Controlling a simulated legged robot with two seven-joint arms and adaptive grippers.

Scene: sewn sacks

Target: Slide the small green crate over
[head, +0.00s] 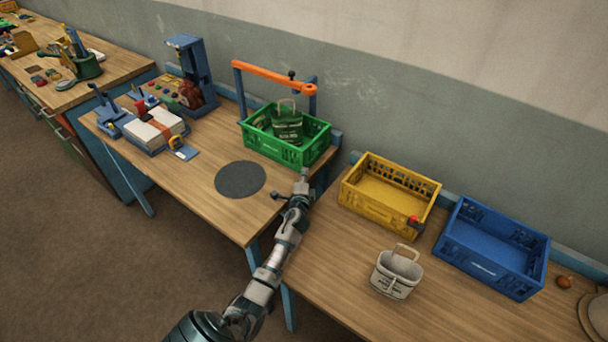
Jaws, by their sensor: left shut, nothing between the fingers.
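The small green crate (268,147) stands at the back right of the middle wooden table (195,195), near the wall. A dark green sack (287,127) with a handle stands upright in it. My left gripper (304,174) is shut and empty. It is at the crate's near right corner, by the table's right end; I cannot tell whether it touches the crate. My right gripper is not in view.
A dark round mat (240,179) lies in front of the crate. An orange bar (273,77) on blue posts rises behind it. Blue tools and a white bundle (157,130) are left. The right table holds a yellow crate (375,207), blue crate (480,262) and pale sack (396,276).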

